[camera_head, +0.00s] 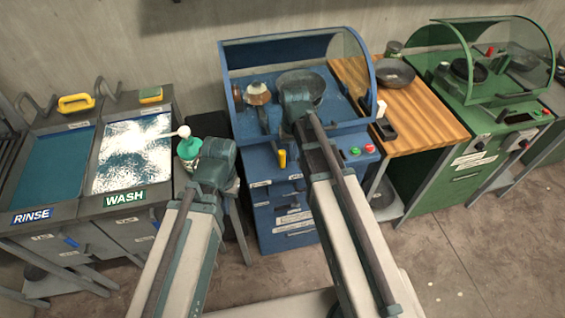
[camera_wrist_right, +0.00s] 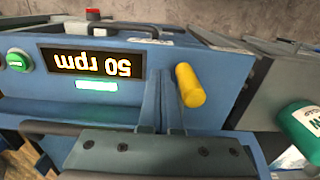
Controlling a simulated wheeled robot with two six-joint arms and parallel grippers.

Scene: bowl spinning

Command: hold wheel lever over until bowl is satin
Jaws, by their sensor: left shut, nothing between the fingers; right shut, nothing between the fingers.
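The blue wheel machine (camera_head: 272,160) stands in the middle of the head view under a clear hood. A grey metal bowl (camera_head: 301,84) sits inside it, partly behind my right arm; its finish is too small to judge. The yellow-handled wheel lever (camera_head: 282,158) is on the machine's front; it also shows in the right wrist view (camera_wrist_right: 190,86). My right gripper (camera_wrist_right: 165,98) is shut and empty, its fingers close beside the yellow handle; I cannot tell whether they touch. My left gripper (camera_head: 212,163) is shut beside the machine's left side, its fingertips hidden.
The machine's display (camera_wrist_right: 92,66) reads 50 rpm, upside down in the wrist view. The RINSE tank (camera_head: 45,165) and WASH tank (camera_head: 130,150) are at left. A green bottle (camera_head: 189,148) stands near my left gripper. A wooden table (camera_head: 425,118) and a green machine (camera_head: 460,180) are at right.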

